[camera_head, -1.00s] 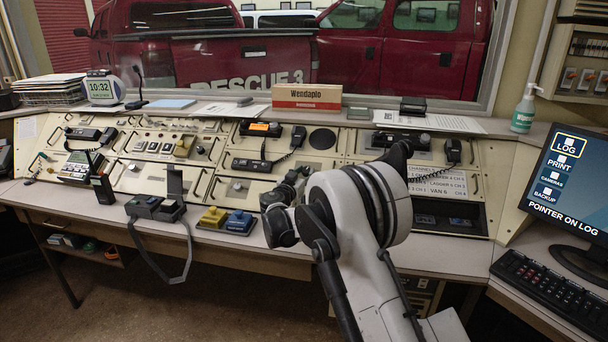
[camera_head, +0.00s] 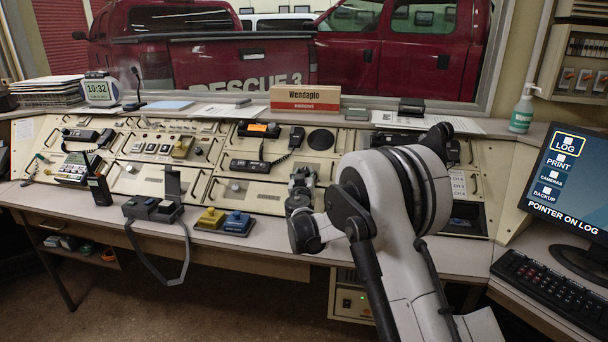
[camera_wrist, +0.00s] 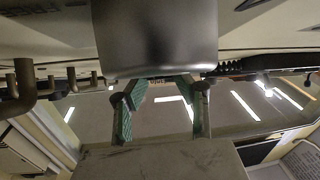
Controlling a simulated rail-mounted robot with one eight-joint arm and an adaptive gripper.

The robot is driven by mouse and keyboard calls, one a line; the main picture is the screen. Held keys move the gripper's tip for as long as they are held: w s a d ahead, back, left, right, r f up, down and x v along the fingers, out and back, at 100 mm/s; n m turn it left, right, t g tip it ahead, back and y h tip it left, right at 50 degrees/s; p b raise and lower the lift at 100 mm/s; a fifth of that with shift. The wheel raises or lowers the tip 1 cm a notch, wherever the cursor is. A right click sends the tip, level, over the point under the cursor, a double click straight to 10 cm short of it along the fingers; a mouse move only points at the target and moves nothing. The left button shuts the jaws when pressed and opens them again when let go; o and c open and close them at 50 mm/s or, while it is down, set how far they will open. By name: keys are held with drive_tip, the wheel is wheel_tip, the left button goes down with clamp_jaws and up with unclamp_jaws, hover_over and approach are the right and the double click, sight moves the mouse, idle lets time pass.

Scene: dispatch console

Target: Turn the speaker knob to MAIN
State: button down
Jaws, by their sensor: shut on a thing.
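In the head view my gripper (camera_head: 302,180) is up against the console's sloped lower panel, below the round speaker grille (camera_head: 321,139). My wrist and forearm hide the panel to its right. The speaker knob is hidden behind my gripper there. In the wrist view a smooth dark grey cylinder, which I take for the speaker knob (camera_wrist: 155,42), fills the top middle at the panel. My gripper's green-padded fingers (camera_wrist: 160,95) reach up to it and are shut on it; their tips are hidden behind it. The knob's pointer and the MAIN mark cannot be read.
A monitor (camera_head: 570,185) and keyboard (camera_head: 552,287) are at the right. Brackets (camera_wrist: 72,82) show left in the wrist view.

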drive_tip(key=c, duration=1.4)
unclamp_jaws()
drive_tip(key=s, duration=1.2)
drive_tip(key=shift+f, duration=0.15)
drive_tip(key=shift+d, duration=0.1)
